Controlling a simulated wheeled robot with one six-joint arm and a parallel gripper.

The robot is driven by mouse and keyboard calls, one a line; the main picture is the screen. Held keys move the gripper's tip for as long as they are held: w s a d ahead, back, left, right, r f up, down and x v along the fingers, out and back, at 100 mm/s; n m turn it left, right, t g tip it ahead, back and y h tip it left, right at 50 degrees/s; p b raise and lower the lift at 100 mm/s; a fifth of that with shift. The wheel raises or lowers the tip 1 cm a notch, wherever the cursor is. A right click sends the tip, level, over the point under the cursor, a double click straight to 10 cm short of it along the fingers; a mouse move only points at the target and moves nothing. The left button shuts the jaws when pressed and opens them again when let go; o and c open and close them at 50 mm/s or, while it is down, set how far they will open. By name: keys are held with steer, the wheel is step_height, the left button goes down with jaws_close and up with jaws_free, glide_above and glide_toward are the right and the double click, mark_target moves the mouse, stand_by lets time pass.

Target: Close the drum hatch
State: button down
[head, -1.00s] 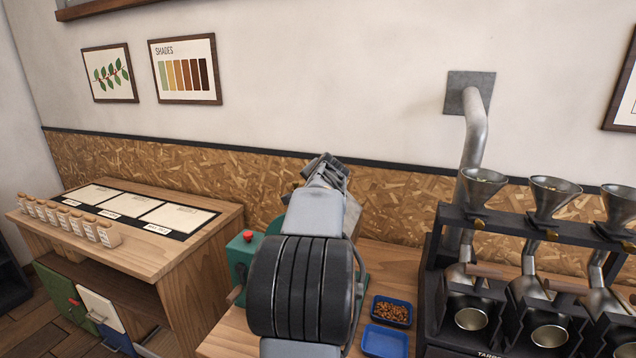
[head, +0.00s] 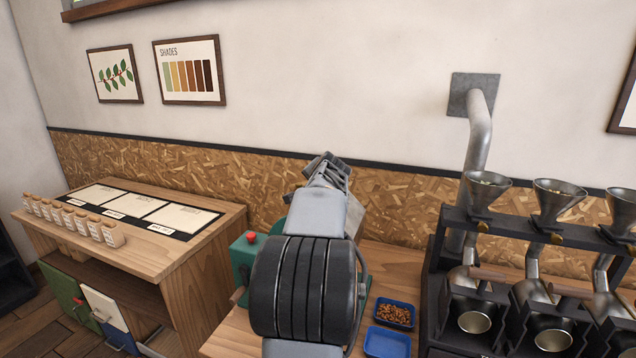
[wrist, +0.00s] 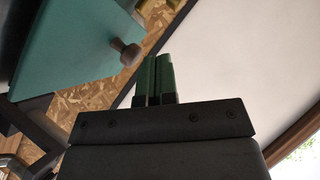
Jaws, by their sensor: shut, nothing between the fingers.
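The teal machine (head: 243,260) with a red button stands on the wooden bench, mostly hidden behind my arm in the head view. In the wrist view a teal panel (wrist: 72,48) with a round wooden knob (wrist: 127,54) fills the upper left. I cannot tell for sure whether this panel is the drum hatch, or how far the hatch is open. My gripper (wrist: 158,80) is shut and empty. Its fingertips show just right of the knob in the picture, seemingly apart from it. In the head view my wrist hides the fingers.
A blue tray of beans (head: 394,313) and an empty blue tray (head: 387,342) lie right of my arm. A dark rack (head: 432,270) with metal funnels stands farther right. A wooden counter (head: 190,262) with a row of small jars (head: 75,219) is at left.

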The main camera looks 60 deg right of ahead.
steer(key=s+a+r, duration=0.1)
steer(key=a+r, duration=0.6)
steer(key=r, duration=0.2)
steer(key=shift+s+a+r, duration=0.15)
steer(key=shift+a+r, duration=0.1)
steer(key=shift+a, duration=0.1)
steer(key=w+a+f+n+g+y, duration=0.25)
steer(key=a+f+n+y, duration=0.5)
steer(key=a+f, duration=0.85)
steer(key=s+a+f+n, duration=0.1)
steer(key=a+n, duration=0.3)
steer(key=a, duration=0.4)
steer(key=s+a+f+n+y, duration=0.1)
steer(key=a+f+n, duration=0.3)
steer(key=a, duration=0.5)
steer(key=s+a+f+n+g+y, duration=0.1)
steer(key=s+a+f+n, duration=0.1)
steer(key=a, duration=0.7)
steer(key=f+n, duration=0.1)
steer(key=n, duration=0.1)
steer(key=shift+s+a+n, duration=0.15)
steer(key=shift+a+n, duration=0.1)
steer(key=shift+n, duration=0.1)
